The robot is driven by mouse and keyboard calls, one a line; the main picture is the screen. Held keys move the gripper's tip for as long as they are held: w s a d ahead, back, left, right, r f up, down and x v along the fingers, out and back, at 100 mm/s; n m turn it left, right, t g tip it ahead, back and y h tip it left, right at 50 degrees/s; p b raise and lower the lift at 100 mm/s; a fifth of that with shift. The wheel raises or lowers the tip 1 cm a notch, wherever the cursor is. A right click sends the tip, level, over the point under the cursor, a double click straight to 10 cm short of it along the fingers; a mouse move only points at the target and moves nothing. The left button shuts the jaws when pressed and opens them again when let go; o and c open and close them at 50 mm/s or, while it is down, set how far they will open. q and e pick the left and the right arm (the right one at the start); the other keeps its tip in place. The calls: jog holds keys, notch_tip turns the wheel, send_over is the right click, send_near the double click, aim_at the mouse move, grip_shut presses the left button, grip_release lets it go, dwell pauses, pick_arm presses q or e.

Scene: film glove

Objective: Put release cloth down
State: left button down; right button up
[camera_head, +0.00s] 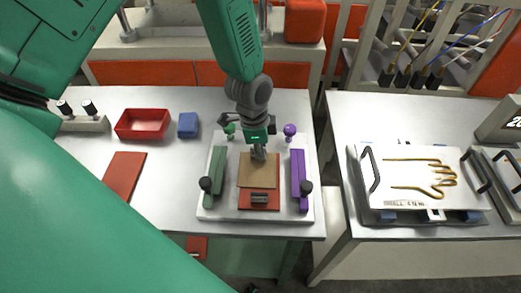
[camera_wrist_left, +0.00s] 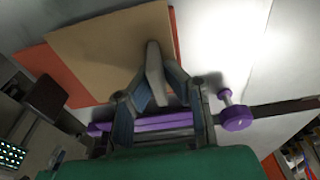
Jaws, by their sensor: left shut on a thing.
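The release cloth (camera_head: 258,174) is a flat tan sheet over the upper part of an orange-red sheet (camera_head: 259,200) on the white plate (camera_head: 226,208). In the left wrist view, the tan cloth (camera_wrist_left: 100,50) lies across the orange sheet (camera_wrist_left: 62,76). My left gripper (camera_head: 259,155) reaches down to the cloth's far edge and is shut on it. In the wrist view, my left gripper's fingers (camera_wrist_left: 156,75) are close together over the cloth's edge. I cannot tell whether the whole cloth touches the sheet below. My right gripper is not in view.
A green bar (camera_head: 215,177) and a purple bar (camera_head: 298,179) flank the sheets. A red tray (camera_head: 142,124), a blue block (camera_head: 188,125) and a red sheet (camera_head: 124,178) lie to the left. A glove-shaped outline marks a plate (camera_head: 397,205) on the right bench.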

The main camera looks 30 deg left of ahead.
pick_arm(q)
jog(key=shift+d, duration=0.55)
jog(key=c, duration=2)
grip_release()
jog(key=o, duration=0.4)
jog(key=shift+a, duration=0.1)
jog(key=shift+c, duration=0.2)
jog(key=shift+a+f, duration=0.2)
jog(key=shift+a, duration=0.7)
jog(key=shift+d+r, duration=0.25)
jog(key=shift+d, duration=0.05)
jog(key=r, duration=0.6)
jog(key=shift+s+d, duration=0.1)
jog(key=shift+d, duration=0.15)
jog(key=r, duration=0.2)
jog(key=a+r, duration=0.2)
jog(key=r, duration=0.1)
jog(key=shift+s+a+r, duration=0.1)
jog(key=shift+s+r, duration=0.2)
jog(key=shift+d+r, duration=0.2)
jog(key=shift+d, duration=0.45)
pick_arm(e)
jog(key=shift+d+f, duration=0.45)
